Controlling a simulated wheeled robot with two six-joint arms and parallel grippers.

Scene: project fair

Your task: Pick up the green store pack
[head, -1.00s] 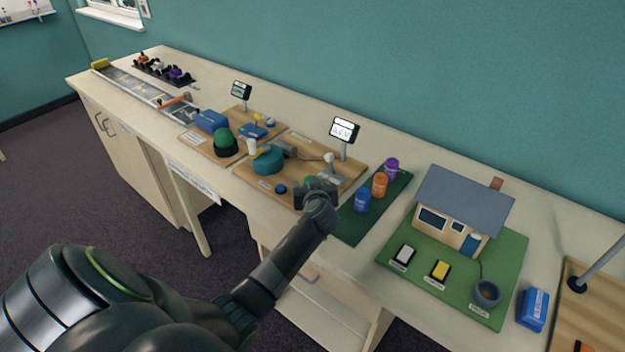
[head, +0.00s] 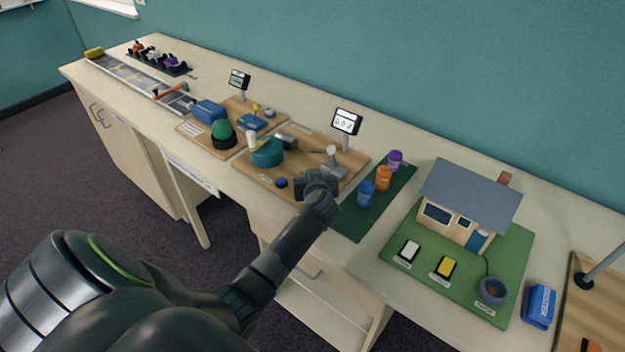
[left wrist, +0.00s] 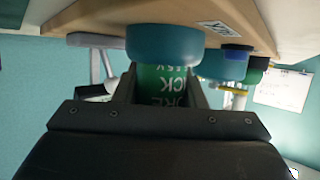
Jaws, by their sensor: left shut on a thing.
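The green store pack (left wrist: 164,88) shows in the left wrist view as a green cylinder with white lettering, between the two dark fingers of my left gripper (left wrist: 163,92). The gripper is shut on it. In the head view my left gripper (head: 316,182) is over the front right corner of the wooden board with the teal drum, left of the green mat. The gripper hides the pack there. I cannot tell whether the pack touches a surface. My right gripper is in neither view.
Blue (head: 366,194), orange (head: 383,178) and purple (head: 395,161) packs stand on the dark green mat (head: 349,222). The teal drum (head: 266,154) and a small display (head: 346,121) are on the wooden board (head: 262,184). A model house (head: 464,205) stands to the right.

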